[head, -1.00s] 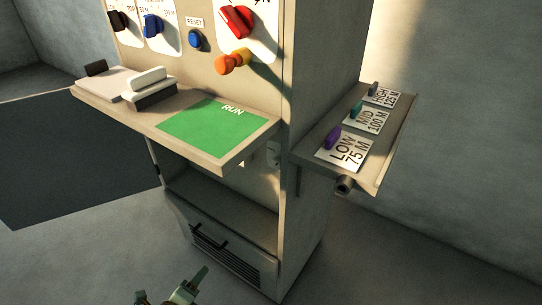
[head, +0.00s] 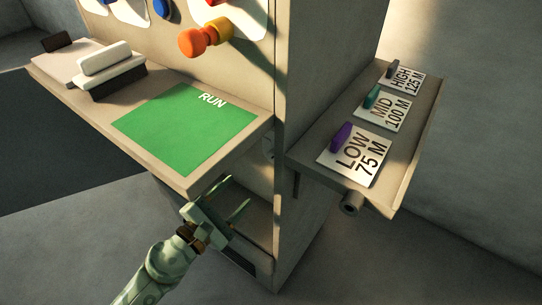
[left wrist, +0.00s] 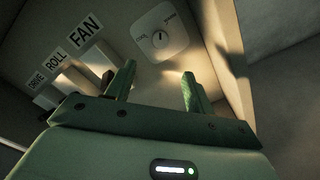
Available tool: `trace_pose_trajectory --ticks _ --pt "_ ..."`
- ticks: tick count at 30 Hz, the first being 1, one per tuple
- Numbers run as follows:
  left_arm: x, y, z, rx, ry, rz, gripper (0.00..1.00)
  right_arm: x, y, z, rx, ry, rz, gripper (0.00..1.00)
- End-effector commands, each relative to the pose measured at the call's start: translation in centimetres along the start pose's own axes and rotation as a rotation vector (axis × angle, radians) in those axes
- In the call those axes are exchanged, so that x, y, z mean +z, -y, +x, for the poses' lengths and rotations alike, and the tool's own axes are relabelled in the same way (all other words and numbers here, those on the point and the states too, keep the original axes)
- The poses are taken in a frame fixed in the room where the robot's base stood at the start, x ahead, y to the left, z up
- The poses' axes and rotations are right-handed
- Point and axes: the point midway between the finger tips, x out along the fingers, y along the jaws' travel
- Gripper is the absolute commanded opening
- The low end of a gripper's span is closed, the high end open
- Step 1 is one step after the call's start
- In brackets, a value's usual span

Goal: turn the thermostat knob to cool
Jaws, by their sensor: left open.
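The thermostat plate (left wrist: 172,46) is a pale rounded square with a small round knob (left wrist: 159,39) near its middle, in the upper middle of the left wrist view. Small lettering flanks the knob, but I cannot read its pointer surely. In the head view only a sliver of the plate (head: 268,147) shows, under the shelf at the cabinet's side wall. My left gripper (head: 233,198) is open and empty at the cabinet's lower opening. In the left wrist view its fingers (left wrist: 158,74) stand apart, below the knob and clear of it. My right gripper is not in view.
The shelf with the green RUN mat (head: 188,130) overhangs my left gripper. A side shelf (head: 392,203) with LOW, MID and HIGH cards juts out right. Switches labelled FAN (left wrist: 86,30), ROLL and DRIVE sit left of the plate. The cabinet's side wall (left wrist: 228,60) is close on the right.

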Motion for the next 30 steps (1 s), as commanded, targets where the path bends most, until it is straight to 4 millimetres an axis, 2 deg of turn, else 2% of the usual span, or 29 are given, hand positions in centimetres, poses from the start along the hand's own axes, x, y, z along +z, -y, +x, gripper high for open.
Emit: trace_pose_trajectory --ticks 9,15,21,25,30 --pt "0.0 0.0 8.0 0.001 0.002 -0.005 0.53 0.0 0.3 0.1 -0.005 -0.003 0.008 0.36" --pt "0.0 0.1 12.2 -0.001 0.001 -0.007 0.53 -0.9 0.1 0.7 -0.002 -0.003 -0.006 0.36" --pt "-0.1 0.1 14.2 -0.001 -0.001 -0.004 0.53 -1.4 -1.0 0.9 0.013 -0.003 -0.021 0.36" --pt "0.0 0.1 14.5 -0.001 -0.001 -0.004 0.53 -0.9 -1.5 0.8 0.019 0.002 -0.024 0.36" --pt "0.0 0.0 14.5 -0.001 0.000 -0.004 0.53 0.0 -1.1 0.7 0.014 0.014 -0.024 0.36"
